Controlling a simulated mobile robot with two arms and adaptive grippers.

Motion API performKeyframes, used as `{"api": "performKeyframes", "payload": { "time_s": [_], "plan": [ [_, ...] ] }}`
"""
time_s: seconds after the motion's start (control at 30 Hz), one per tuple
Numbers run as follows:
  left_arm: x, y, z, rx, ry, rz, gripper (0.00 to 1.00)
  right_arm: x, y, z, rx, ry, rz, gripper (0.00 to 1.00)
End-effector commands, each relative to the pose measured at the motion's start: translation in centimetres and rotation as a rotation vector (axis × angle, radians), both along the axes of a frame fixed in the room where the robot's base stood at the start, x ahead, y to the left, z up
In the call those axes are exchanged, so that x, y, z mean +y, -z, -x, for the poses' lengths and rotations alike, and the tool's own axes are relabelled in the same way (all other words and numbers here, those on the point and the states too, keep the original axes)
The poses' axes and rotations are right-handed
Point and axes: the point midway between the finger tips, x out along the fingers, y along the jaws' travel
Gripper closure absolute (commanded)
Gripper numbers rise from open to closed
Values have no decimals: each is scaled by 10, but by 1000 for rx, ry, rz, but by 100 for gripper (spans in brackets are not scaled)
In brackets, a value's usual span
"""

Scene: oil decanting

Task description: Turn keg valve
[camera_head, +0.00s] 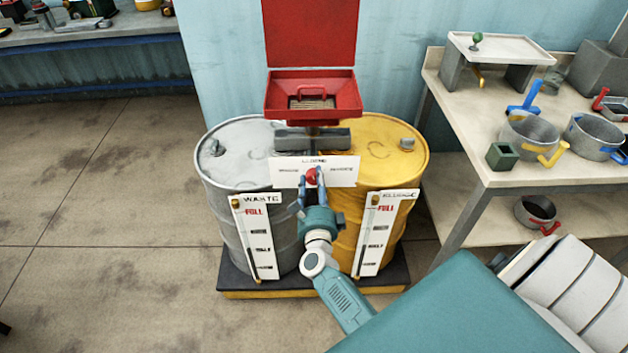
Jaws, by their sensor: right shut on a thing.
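A grey keg (222,185) marked waste and a yellow keg (390,160) with a second level plate stand side by side. A red valve knob (311,176) sits in front of a white legend plate (343,172) between them. My right gripper (312,184) reaches up from below with its blue fingers around the red knob and is shut on it. The fingers and wrist hide part of the knob and what lies behind it. My left gripper is out of view.
A red tray with a raised lid (311,35) stands above the kegs. The kegs rest on a dark, yellow-edged base (250,293). A workbench (470,150) with pots and tools is at right. Open floor (110,200) lies at left.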

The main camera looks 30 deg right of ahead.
Motion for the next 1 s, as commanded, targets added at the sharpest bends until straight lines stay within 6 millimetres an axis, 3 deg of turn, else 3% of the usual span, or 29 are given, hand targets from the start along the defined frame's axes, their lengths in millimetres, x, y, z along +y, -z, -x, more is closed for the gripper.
{"api": "performKeyframes", "payload": {
  "time_s": [1.0],
  "plan": [
    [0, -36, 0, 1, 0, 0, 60, -6, -1, 5, 466, 13, 746, 86]
  ]
}}
